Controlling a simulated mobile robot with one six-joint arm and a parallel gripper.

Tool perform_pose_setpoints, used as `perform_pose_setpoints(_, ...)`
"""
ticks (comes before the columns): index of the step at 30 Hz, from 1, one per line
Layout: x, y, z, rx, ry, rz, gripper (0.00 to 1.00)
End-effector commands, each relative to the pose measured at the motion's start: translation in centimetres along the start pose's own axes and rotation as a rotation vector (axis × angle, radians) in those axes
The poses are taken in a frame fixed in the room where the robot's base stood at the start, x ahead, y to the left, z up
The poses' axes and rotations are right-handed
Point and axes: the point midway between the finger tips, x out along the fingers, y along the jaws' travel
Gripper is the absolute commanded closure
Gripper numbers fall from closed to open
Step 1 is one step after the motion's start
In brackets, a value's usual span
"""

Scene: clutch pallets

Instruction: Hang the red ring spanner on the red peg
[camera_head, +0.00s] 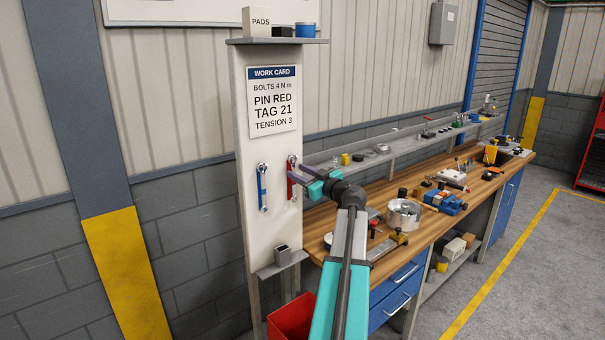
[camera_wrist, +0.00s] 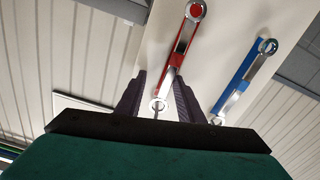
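The red ring spanner (camera_head: 292,163) is against the white board, upright, with bright metal rings and a red middle. In the wrist view the red ring spanner (camera_wrist: 184,40) runs from the top edge down between my fingers.
A blue ring spanner (camera_head: 262,187) hangs beside the red one; it also shows in the wrist view (camera_wrist: 247,65). A work card (camera_head: 272,101) reads PIN RED. A small shelf (camera_head: 281,264) juts out below. The cluttered workbench (camera_head: 440,225) stands to the right.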

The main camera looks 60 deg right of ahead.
Motion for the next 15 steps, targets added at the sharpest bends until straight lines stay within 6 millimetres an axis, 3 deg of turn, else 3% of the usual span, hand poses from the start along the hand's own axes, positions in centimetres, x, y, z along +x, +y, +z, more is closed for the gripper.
perform_pose_setpoints(15, -1.1, 0.0, 0.1, -0.001, -0.001, 0.001, 0.66)
